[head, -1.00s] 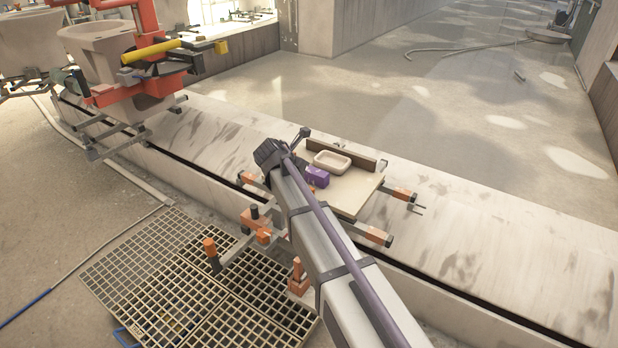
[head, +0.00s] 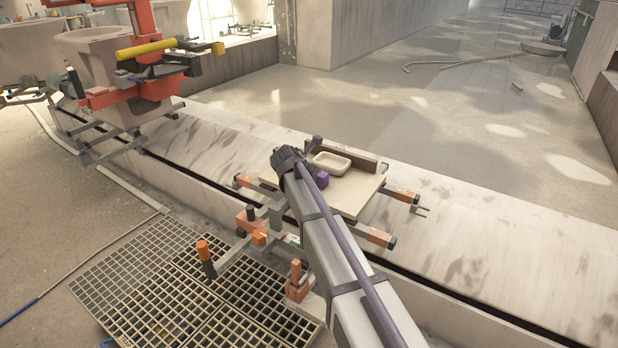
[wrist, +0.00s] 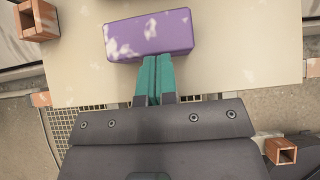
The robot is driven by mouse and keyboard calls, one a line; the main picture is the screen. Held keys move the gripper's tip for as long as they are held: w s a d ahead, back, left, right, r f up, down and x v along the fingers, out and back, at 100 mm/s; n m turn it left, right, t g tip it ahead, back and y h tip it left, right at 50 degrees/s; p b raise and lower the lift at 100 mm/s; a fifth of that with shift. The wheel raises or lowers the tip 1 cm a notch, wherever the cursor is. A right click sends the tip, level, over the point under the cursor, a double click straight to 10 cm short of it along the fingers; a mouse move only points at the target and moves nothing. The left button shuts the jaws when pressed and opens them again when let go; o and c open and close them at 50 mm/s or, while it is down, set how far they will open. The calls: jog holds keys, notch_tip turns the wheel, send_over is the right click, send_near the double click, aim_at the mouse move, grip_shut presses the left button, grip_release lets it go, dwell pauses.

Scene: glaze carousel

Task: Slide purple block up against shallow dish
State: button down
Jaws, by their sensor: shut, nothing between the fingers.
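The purple block (head: 323,179) sits on the pale board, partly hidden behind my arm in the head view. The shallow dish (head: 332,162), cream with rounded corners, stands just behind it; whether they touch cannot be told. In the wrist view the block (wrist: 149,36) lies crosswise, slightly turned, near the top. My gripper (wrist: 153,62) is shut and empty, its teal fingers together at the block's near long side, touching it or very close. The dish is out of the wrist view. My arm hides the fingertips in the head view.
The pale board (head: 352,201) rests on a frame with orange-and-grey arms. A low brown wall (head: 366,166) stands along its back edge behind the dish. Bare board lies right of the block. A floor grating (head: 180,300) is at lower left.

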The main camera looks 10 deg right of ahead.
jog(key=w+d, duration=0.3)
jog(key=w, duration=0.1)
jog(key=shift+d, duration=0.35)
